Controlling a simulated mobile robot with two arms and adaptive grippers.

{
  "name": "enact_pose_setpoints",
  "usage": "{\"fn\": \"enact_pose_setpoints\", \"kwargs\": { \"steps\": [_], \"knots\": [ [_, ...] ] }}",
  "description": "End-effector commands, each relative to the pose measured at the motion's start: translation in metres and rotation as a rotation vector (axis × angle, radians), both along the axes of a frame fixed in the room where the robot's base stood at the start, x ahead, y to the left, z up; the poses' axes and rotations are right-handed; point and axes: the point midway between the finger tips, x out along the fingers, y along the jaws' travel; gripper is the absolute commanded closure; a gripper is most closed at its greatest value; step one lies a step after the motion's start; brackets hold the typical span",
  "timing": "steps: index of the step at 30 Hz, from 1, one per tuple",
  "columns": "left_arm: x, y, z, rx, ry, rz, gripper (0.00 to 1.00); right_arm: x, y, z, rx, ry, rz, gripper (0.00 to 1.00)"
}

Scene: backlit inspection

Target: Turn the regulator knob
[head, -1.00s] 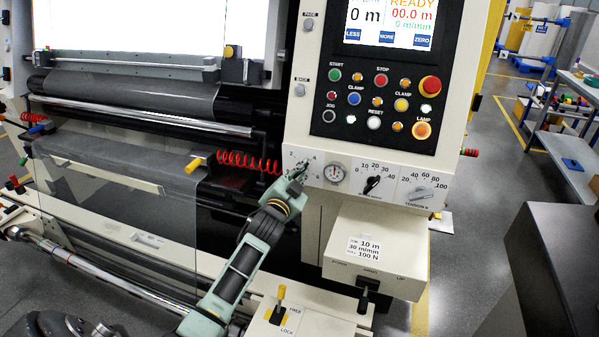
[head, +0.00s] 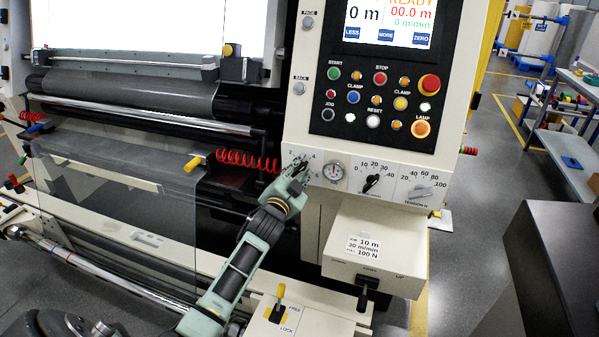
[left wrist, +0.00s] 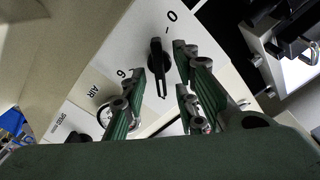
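The regulator knob is a black bar-shaped knob (left wrist: 160,62) on a white panel with a dial marked 0 and 6 and the word AIR. In the head view its dial is at the left end of the panel, largely hidden by my gripper. My left gripper (head: 297,168) reaches up to this dial from below. My right gripper is not in view.
A round gauge (head: 333,171) sits just right of the dial, then a black speed knob (head: 371,184) and a grey tension knob (head: 420,192). The button panel (head: 377,105) is above. A red coiled hose (head: 245,160) hangs close on the left, and a cream box (head: 374,250) juts out below.

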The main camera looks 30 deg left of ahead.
Motion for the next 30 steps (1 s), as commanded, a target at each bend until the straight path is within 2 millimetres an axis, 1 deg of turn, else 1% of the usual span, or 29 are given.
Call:
{"fn": "enact_pose_setpoints", "kwargs": {
  "steps": [5, 8, 11, 21, 25, 30],
  "knots": [
    [-0.001, 0.0, 0.0, 0.0, 0.0, 0.0, 0.73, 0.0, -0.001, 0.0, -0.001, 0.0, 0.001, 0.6],
    [-0.007, -0.002, -0.001, 0.0, 0.0, 0.0, 0.73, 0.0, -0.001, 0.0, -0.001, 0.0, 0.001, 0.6],
    [-0.02, -0.005, -0.001, 0.0, 0.001, -0.001, 0.73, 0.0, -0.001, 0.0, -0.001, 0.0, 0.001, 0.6],
    [-0.086, -0.021, -0.001, -0.001, 0.002, 0.001, 0.73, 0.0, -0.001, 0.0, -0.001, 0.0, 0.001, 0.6],
    [-0.104, -0.025, -0.001, 0.0, 0.001, 0.0, 0.73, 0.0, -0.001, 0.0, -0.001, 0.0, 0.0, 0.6],
    [-0.116, -0.028, -0.001, 0.0, 0.001, 0.001, 0.73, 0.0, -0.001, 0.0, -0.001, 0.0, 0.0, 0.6]
  ]
}}
